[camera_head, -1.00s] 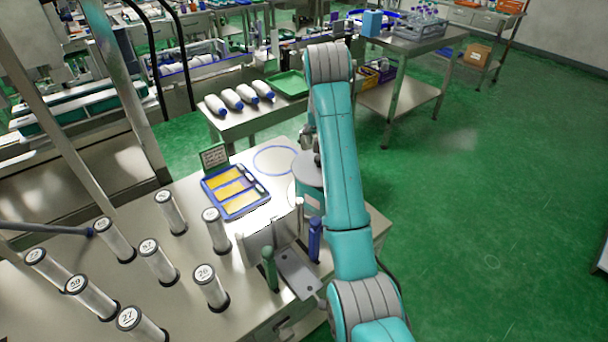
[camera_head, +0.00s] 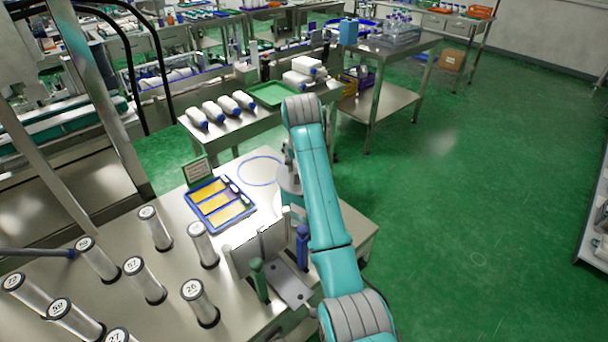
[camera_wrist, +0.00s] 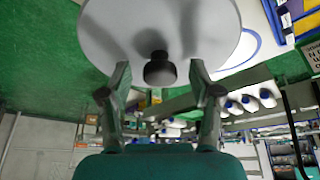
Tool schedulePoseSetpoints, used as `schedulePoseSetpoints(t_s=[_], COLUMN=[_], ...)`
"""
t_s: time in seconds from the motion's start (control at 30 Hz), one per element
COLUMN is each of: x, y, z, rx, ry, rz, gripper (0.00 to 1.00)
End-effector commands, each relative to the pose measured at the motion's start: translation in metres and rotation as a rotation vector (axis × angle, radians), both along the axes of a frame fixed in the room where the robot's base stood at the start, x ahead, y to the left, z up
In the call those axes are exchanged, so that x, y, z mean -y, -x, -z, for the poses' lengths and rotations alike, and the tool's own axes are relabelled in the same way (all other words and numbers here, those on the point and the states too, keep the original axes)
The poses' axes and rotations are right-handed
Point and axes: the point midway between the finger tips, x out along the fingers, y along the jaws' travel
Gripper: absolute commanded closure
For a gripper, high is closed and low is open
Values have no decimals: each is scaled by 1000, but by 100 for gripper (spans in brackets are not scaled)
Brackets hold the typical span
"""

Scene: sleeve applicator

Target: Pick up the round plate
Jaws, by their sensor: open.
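The round plate (camera_wrist: 130,30), a pale grey disc with a short dark knob (camera_wrist: 159,70) at its middle, fills the top of the wrist view. In the head view a grey round body (camera_head: 289,181) stands on the steel table, partly hidden behind my arm. My gripper (camera_wrist: 160,82) is open, with one finger on each side of the knob in the wrist view. A gap shows between the knob and each finger. I cannot tell how far the fingertips are from the disc.
A blue tray with yellow panels (camera_head: 220,203), a small sign (camera_head: 197,169) and a blue ring marking (camera_head: 261,170) are left of my arm. Several numbered tubes (camera_head: 145,281), a metal holder (camera_head: 262,247) and green and blue handles stand nearer. A side table (camera_head: 225,130) holds white bottles behind.

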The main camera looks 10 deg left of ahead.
Motion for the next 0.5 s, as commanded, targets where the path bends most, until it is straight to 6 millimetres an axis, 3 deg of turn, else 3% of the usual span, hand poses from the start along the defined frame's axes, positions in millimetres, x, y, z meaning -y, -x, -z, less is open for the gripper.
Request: schedulePoseSetpoints(t_s=[0.3, 0.5], x=[0, 0], y=[-2, -2], z=[5, 5], rx=[1, 1], ry=[0, 0], rz=[0, 0], gripper=[37, 87])
